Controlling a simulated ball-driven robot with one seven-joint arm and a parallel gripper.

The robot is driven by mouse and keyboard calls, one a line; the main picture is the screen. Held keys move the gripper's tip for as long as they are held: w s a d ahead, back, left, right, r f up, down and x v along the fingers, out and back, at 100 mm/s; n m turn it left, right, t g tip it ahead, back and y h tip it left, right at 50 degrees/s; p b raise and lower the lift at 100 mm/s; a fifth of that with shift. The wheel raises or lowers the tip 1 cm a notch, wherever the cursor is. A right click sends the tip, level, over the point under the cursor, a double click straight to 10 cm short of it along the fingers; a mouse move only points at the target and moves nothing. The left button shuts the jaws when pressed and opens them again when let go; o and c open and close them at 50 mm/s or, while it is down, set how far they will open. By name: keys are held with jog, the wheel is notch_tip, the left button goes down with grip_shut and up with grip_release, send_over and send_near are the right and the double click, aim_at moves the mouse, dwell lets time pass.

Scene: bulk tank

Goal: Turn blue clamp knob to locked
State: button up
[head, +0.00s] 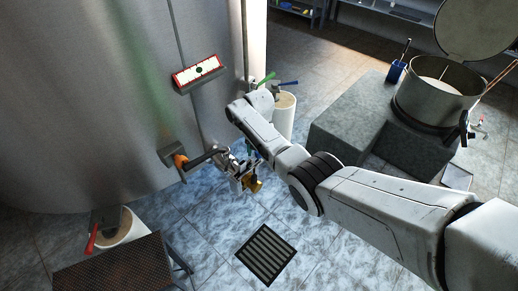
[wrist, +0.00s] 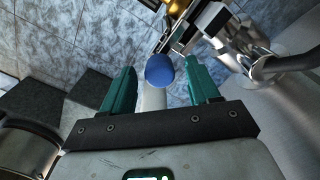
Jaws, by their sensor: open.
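In the wrist view the blue clamp knob (wrist: 160,70) is a rounded blue end on a pale stem, lying between the two teal fingers of my gripper (wrist: 160,66). The fingers are open, with a visible gap on each side of the knob. Metal pipe fittings (wrist: 240,45) lie just beyond it at upper right, with a yellow part (wrist: 178,6) at the top edge. In the head view the fittings (head: 232,163) and a yellow part (head: 253,184) show beside the tank, but my arm largely hides the gripper and I cannot make out the knob there.
The steel tank (head: 100,80) fills the left, with an orange-ended pipe (head: 182,161) on its wall. A floor drain (head: 266,252) lies below the fittings. Grey blocks (head: 365,130) and an open pot (head: 438,95) stand at right. A perforated brown surface (head: 115,265) is at lower left.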

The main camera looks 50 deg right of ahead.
notch_tip(320, 180, up, 11)
jog(key=p, duration=0.1)
dwell(0.4)
jog(key=shift+f, duration=0.1)
dwell(0.3)
jog(key=s+a+f, duration=0.1)
jog(key=a+f, duration=0.1)
jog(key=s+a+f+n, duration=0.1)
jog(key=s+a+f, duration=0.1)
jog(key=s+a+f+n, duration=0.1)
jog(key=s+a+f, duration=0.1)
jog(key=a, duration=0.1)
jog(key=s+a+f+n, duration=0.2)
jog(key=s+a, duration=0.3)
jog(key=s, duration=0.4)
jog(key=s+a+f+n, duration=0.2)
jog(key=s+a, duration=0.3)
jog(key=s, duration=0.5)
jog(key=s+r+n+t, duration=0.1)
jog(key=s+r+n, duration=0.1)
jog(key=s, duration=0.9)
jog(key=shift+a+r, duration=0.3)
jog(key=shift+r, duration=0.6)
jog(key=shift+c, duration=0.3)
